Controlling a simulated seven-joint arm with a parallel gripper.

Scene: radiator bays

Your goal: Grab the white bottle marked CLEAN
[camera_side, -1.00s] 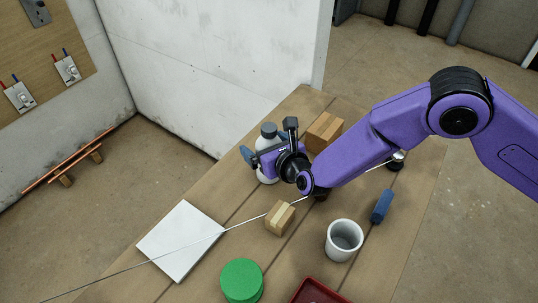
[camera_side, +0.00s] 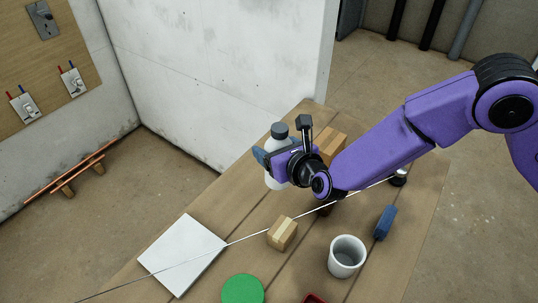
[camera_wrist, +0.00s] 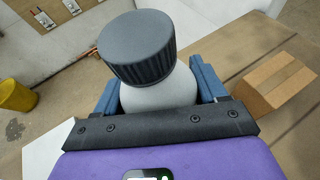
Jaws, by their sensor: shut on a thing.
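A white bottle (camera_side: 275,181) with a dark grey cap stands upright between the blue fingers of my gripper (camera_side: 278,158), near the far end of the wooden table (camera_side: 205,200). My gripper is shut on it and seems to hold it a little above the table. In the wrist view the bottle's white shoulder (camera_wrist: 160,98) and ribbed cap show between the two fingers of my gripper (camera_wrist: 158,92). The lower body is hidden behind the gripper's front. No CLEAN marking is readable in either view.
A cardboard box (camera_side: 329,139) is close behind my gripper. A small wooden block (camera_side: 282,233), grey cup (camera_side: 346,257), blue block (camera_side: 385,222), white slab (camera_side: 183,256) and green disc (camera_side: 242,290) are on the table. A thin pale line (camera_side: 250,237) crosses it. A white wall (camera_side: 220,75) stands behind.

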